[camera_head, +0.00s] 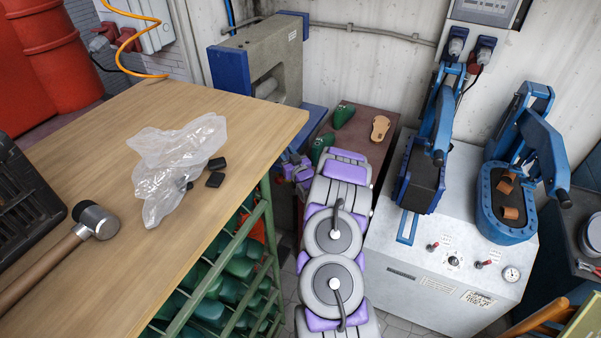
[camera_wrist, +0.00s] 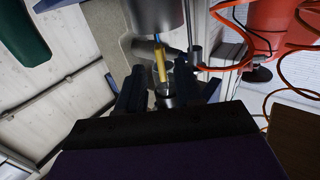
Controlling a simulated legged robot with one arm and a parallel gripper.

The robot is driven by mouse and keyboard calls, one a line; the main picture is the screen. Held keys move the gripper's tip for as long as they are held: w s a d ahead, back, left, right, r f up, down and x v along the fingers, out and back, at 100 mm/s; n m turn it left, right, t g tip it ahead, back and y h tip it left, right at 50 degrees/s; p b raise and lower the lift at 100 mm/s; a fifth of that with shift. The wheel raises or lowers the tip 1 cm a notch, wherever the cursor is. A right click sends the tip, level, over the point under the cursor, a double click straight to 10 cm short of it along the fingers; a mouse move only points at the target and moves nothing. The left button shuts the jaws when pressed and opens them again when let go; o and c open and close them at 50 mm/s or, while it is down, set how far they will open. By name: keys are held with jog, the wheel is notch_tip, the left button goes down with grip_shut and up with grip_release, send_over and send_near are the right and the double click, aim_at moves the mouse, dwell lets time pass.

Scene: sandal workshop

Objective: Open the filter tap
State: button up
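In the wrist view a small filter unit shows near the middle. It has a clear bowl with a yellow rod (camera_wrist: 160,64) inside and a dark lower end (camera_wrist: 166,99). A grey metal cylinder (camera_wrist: 154,14) is directly above it in the picture. My gripper (camera_wrist: 160,88) has dark fingers standing apart on either side of the filter's lower part. I cannot tell whether they touch it. The tap itself is not clear to see. In the head view my arm reaches toward the grey-and-blue machine; the filter and fingertips cannot be made out there.
The grey-and-blue machine (camera_head: 262,62) stands behind the wooden table (camera_head: 255,115). The table carries a plastic bag (camera_head: 175,165) and a hammer (camera_head: 95,220). A press cabinet (camera_head: 430,270) stands right of my arm. Orange hoses (camera_wrist: 228,68) hang right in the wrist view.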

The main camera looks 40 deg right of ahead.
jog(key=p+v, duration=0.2)
jog(key=v, duration=1.3)
jog(key=shift+s, duration=0.2)
